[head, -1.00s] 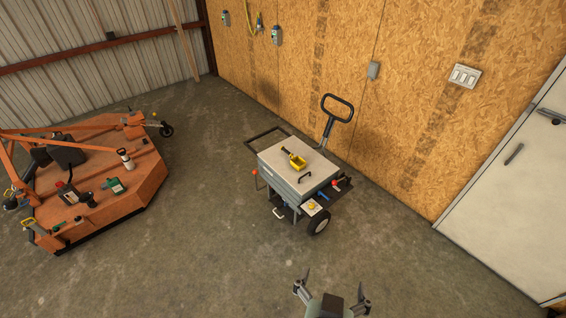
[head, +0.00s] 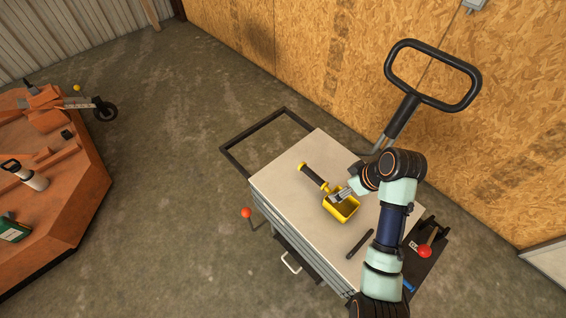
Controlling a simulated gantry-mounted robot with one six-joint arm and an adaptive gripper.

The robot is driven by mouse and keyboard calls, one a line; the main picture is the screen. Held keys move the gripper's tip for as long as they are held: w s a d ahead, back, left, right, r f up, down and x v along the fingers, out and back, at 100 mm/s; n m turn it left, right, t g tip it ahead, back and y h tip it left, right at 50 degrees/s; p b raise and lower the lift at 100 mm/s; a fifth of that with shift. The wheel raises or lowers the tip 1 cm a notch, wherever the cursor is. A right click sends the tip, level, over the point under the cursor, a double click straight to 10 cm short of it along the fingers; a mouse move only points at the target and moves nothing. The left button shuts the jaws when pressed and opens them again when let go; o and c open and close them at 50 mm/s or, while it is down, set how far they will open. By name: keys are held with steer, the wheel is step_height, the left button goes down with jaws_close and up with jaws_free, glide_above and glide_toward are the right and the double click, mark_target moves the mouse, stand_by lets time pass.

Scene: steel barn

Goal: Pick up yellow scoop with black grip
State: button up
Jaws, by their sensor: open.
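The yellow scoop (head: 347,211) lies on the pale top of the cart (head: 286,187). Its black grip (head: 313,175) points up and left, with a yellow end cap. My gripper (head: 341,196) is open and right over the scoop's yellow bowl, near where the bowl meets the grip. It covers part of the bowl's edge. I cannot tell whether the fingers touch the scoop. My arm comes in from the lower right.
A black bar handle (head: 360,243) is on the cart top, near its front right edge. The cart's tall black push handle (head: 472,75) rises behind. A side shelf at right holds a red-knobbed item (head: 425,251). An orange machine (head: 50,200) stands at left, with open floor between.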

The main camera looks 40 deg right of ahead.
mark_target(329, 199)
steer(key=f, duration=0.2)
steer(key=f+b, duration=0.1)
steer(key=shift+w+a+f, duration=0.2)
steer(key=shift+a+f, duration=0.1)
steer(key=shift+f, duration=0.1)
steer(key=b+x, duration=0.2)
steer(key=x, duration=0.1)
steer(key=b+x, duration=0.2)
steer(key=shift+s+f, duration=0.15)
steer(key=shift+s, duration=0.25)
steer(key=shift+w+f, duration=0.1)
steer(key=shift+c, duration=0.2)
steer(key=c, duration=1.1)
steer(key=shift+c, duration=0.2)
step_height(329, 199, up, 20)
steer(key=p, duration=1.3)
